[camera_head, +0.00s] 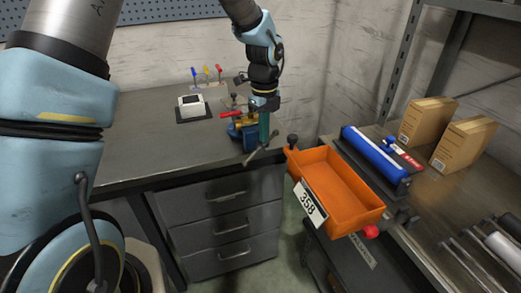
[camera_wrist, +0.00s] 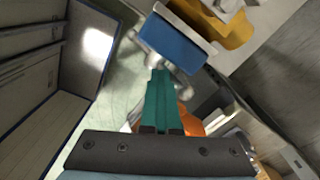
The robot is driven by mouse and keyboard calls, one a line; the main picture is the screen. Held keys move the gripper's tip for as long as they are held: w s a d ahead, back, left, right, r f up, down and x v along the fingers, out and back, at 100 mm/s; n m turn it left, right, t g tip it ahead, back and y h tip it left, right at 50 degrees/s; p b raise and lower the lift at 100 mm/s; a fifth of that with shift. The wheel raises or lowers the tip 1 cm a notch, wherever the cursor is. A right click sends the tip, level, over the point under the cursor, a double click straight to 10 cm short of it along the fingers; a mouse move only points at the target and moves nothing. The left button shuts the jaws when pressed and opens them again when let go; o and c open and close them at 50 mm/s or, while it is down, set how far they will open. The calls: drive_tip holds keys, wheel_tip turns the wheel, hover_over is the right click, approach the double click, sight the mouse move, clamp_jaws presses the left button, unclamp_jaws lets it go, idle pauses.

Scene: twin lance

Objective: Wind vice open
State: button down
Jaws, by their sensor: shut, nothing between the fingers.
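The vice (camera_head: 236,128), blue with yellow parts, stands at the right front corner of the grey workbench. Its slanted metal handle bar (camera_head: 262,148) sticks out over the bench's front edge. My gripper (camera_head: 263,140) hangs down at the vice's right side, close to the handle, and partly hides the vice. In the wrist view the green fingers (camera_wrist: 162,80) are pressed together with nothing between them. Their tips are near the vice's blue block (camera_wrist: 174,42) and metal parts under it. I cannot tell whether the tips touch the handle.
An orange bin (camera_head: 340,190) marked 358 sits just right of the vice, at the side bench. A blue cylindrical device (camera_head: 374,154) and cardboard boxes (camera_head: 428,121) are behind it. A white device (camera_head: 192,106) stands left on the workbench. Drawers (camera_head: 225,210) are below.

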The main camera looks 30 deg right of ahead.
drive_tip(key=shift+w+d, duration=0.1)
drive_tip(key=shift+w, duration=0.05)
drive_tip(key=shift+d+f, duration=0.3)
drive_tip(key=shift+f, duration=0.2)
idle(0.5)
drive_tip(key=shift+d+f, duration=0.15)
drive_tip(key=shift+f, duration=0.2)
drive_tip(key=shift+f, duration=0.15)
idle(0.5)
drive_tip(key=shift+r+p, duration=0.65)
drive_tip(key=shift+r, duration=0.2)
drive_tip(key=shift+r, duration=0.1)
